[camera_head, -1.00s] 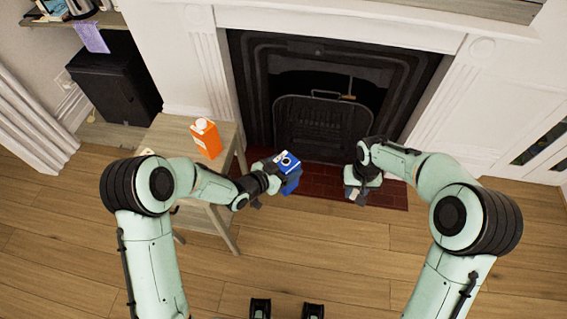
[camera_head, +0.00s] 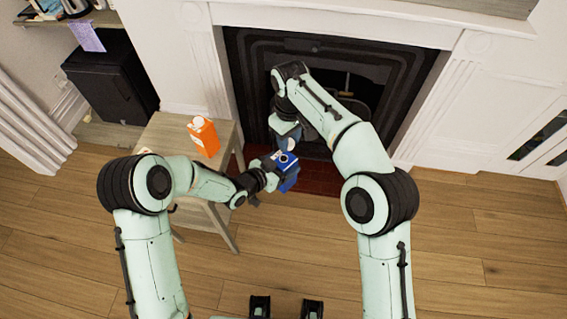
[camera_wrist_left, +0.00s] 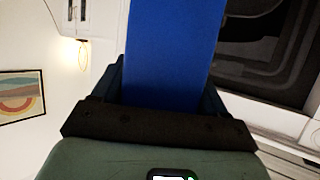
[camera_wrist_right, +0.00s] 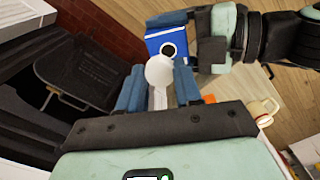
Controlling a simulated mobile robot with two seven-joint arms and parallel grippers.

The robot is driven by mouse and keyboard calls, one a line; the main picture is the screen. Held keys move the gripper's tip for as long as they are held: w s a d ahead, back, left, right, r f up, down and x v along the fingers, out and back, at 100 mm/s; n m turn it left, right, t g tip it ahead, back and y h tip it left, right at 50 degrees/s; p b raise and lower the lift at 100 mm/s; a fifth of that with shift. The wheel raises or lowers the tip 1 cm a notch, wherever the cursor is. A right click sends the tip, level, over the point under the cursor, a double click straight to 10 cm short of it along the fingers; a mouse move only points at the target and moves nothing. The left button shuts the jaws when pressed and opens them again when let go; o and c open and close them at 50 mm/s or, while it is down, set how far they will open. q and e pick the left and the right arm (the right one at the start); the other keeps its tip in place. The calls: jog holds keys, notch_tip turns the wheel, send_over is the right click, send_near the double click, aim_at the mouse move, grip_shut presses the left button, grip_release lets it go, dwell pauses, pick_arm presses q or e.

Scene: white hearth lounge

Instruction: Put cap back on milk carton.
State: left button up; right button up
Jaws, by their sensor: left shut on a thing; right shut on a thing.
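My left gripper (camera_head: 272,178) is shut on a blue milk carton (camera_head: 283,162) and holds it in the air in front of the fireplace. The carton's blue side fills the middle of the left wrist view (camera_wrist_left: 172,55). My right gripper (camera_head: 287,137) is shut on a white cap (camera_wrist_right: 159,71) with a round head. The cap is close to the opening in that view; I cannot tell whether they touch.
An orange carton (camera_head: 204,137) stands on a wooden side table (camera_head: 165,131) at the left. The black fireplace (camera_head: 250,75) with its brick hearth (camera_head: 322,180) lies behind the grippers. A cream mug (camera_wrist_right: 262,111) shows in the right wrist view. Floor at the right is clear.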

aim_at(284, 159)
jog(key=shift+s+a+r+n, duration=0.15)
jog(key=shift+a+r+n, duration=0.15)
jog(key=shift+a+r, duration=0.35)
jog(key=shift+f, duration=0.1)
jog(key=shift+f, duration=2.05)
jog(key=shift+f, duration=0.1)
jog(key=shift+f, duration=0.8)
jog(key=shift+f, duration=0.55)
